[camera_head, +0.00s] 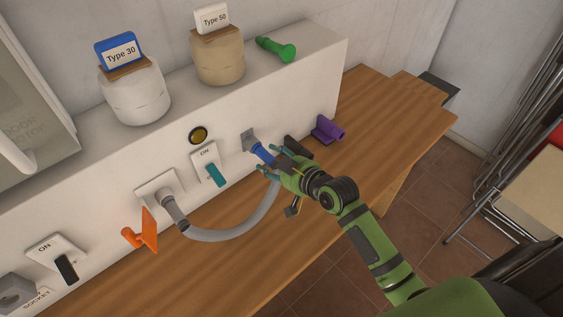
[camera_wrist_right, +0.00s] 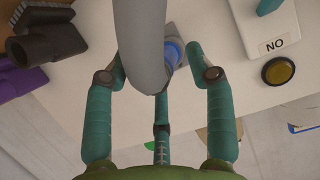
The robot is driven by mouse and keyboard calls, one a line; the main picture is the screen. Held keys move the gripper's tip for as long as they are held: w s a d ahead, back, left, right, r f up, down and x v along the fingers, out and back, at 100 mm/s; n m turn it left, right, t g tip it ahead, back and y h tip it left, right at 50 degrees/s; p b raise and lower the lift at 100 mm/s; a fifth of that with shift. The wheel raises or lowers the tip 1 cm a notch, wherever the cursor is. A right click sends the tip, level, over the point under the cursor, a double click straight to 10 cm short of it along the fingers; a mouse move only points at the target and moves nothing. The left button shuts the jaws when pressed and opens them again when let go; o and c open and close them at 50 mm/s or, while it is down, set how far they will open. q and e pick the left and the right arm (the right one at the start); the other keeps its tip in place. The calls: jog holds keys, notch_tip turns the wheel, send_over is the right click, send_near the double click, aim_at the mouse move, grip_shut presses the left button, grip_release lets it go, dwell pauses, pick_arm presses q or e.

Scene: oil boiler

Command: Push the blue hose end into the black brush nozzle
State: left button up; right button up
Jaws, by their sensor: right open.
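The blue hose end (camera_head: 262,152) is at a square grey port (camera_head: 249,138) on the white panel; it also shows in the right wrist view (camera_wrist_right: 173,52). I cannot tell how deep it sits there. The grey hose (camera_head: 225,236) curves from a left port to my right gripper. My right gripper (camera_head: 270,160) is open, its teal fingers spread around the hose and blue end; the hose crosses between them in the wrist view (camera_wrist_right: 140,45). The black brush nozzle (camera_head: 298,148) lies just beyond the gripper, partly hidden, and shows at left in the wrist view (camera_wrist_right: 50,38).
A purple nozzle (camera_head: 327,130) lies right of the black one. A teal switch (camera_head: 214,174), a yellow button (camera_head: 198,135) and an orange piece (camera_head: 146,232) are to the left. The wooden bench (camera_head: 385,125) is clear at right.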

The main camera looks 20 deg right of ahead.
jog(key=shift+w, duration=0.1)
grip_shut()
dwell(0.3)
jog(key=shift+s+d+p, duration=0.3)
jog(key=shift+s, duration=0.55)
jog(key=shift+s+d+p, duration=0.3)
jog(key=shift+s+p, duration=0.05)
jog(key=shift+s, duration=0.55)
jog(key=shift+s+d+p, duration=0.3)
jog(key=shift+s, duration=0.55)
